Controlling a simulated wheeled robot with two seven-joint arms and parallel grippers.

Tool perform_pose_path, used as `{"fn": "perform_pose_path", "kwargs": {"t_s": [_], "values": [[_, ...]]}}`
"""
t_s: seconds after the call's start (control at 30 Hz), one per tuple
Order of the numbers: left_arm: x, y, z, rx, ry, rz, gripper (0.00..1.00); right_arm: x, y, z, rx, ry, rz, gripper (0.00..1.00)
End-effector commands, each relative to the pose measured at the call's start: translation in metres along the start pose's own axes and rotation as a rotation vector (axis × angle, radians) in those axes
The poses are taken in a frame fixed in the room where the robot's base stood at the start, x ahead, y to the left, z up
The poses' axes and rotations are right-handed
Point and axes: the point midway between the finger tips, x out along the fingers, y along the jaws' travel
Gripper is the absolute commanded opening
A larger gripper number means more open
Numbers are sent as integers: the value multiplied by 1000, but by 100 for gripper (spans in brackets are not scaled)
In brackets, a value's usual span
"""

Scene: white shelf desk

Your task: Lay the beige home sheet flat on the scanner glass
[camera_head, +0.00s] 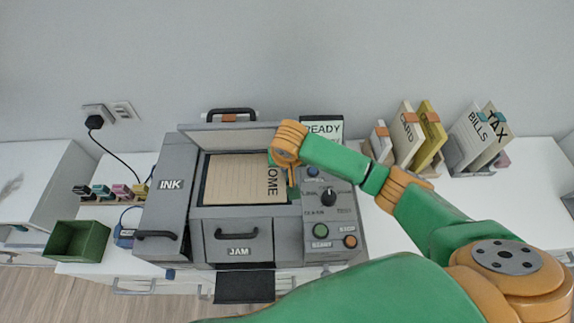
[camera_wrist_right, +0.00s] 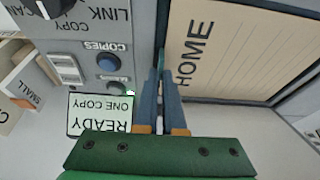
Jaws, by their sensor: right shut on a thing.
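The beige HOME sheet (camera_head: 232,180) lies over the glass area of the grey scanner (camera_head: 287,240), under the raised lid (camera_head: 235,137). Its HOME lettering runs along its right edge. The sheet looks flat and fills most of the dark-framed bed; it also shows in the right wrist view (camera_wrist_right: 250,50). My right gripper (camera_head: 291,182) is at the sheet's right edge beside the control panel. In the right wrist view its fingers (camera_wrist_right: 162,80) are close together beside the word HOME, shut on the sheet's edge; the exact contact is partly hidden. My left gripper is not in view.
The control panel (camera_head: 330,217) with knob and buttons is right of the bed. A READY sign (camera_head: 324,128) stands behind it. Filed cards (camera_head: 407,135) and BILLS and TAX folders (camera_head: 480,135) stand at the right. A green bin (camera_head: 77,241) and ink cartridges are at the left.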

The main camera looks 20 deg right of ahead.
Motion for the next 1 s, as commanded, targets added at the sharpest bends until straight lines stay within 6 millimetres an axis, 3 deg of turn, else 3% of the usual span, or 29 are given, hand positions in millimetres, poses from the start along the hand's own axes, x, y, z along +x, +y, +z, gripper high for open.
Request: {"fn": "perform_pose_path", "kwargs": {"t_s": [0.03, 0.1, 0.17, 0.2, 0.47, 0.8, 1.0], "values": [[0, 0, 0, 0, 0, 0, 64, 0, 0, 0, 0, 0, 0, 0], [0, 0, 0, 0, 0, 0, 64, 0, 0, 0, 0, 0, 0, 22], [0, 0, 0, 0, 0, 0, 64, 0, 0, 0, 0, 0, 0, 39], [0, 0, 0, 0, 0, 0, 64, 0, 0, 0, 0, 0, 0, 41], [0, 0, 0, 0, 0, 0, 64, -1, 0, 0, 0, 0, 0, 41], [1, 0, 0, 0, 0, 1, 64, -62, -1, 0, -1, 1, -4, 41], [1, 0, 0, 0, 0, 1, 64, -71, 0, 0, 1, 0, -1, 41]]}}
